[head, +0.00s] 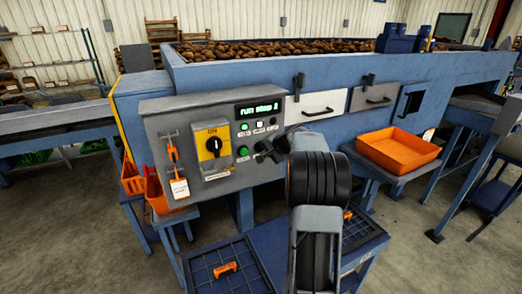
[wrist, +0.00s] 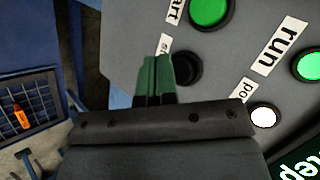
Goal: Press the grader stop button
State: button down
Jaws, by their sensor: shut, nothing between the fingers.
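The grey control panel (head: 160,128) stands on the front of the blue grader. In the wrist view a black round button (wrist: 188,69) sits below the green start button (wrist: 208,11). Its label, starting "st", is partly hidden by my fingers. My gripper (wrist: 157,62) is shut and empty, its green-tipped fingers over the panel at the black button's left edge. I cannot tell whether they touch it. In the head view my gripper (head: 259,153) is at the panel's lower right, beside a green button (head: 243,150). I cannot make out the black button there.
The green run lamp (wrist: 311,66) and a white lamp (wrist: 264,117) are lit.

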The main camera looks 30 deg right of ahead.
jog(key=shift+w, duration=0.1)
dwell(0.6)
jog(key=shift+w, duration=0.35)
jog(key=shift+w+d, duration=0.1)
jog(key=shift+w, duration=0.35)
dwell(0.8)
jog(key=shift+s, duration=0.1)
jog(key=shift+s+b, duration=0.6)
jog(key=shift+s, duration=0.2)
jog(key=shift+s+a+b, duration=0.25)
jog(key=shift+s+b, duration=0.65)
jog(key=shift+s, duration=0.35)
jog(key=shift+s+a+b, duration=0.2)
jog(key=shift+s+b, duration=0.65)
jog(key=shift+s, duration=0.35)
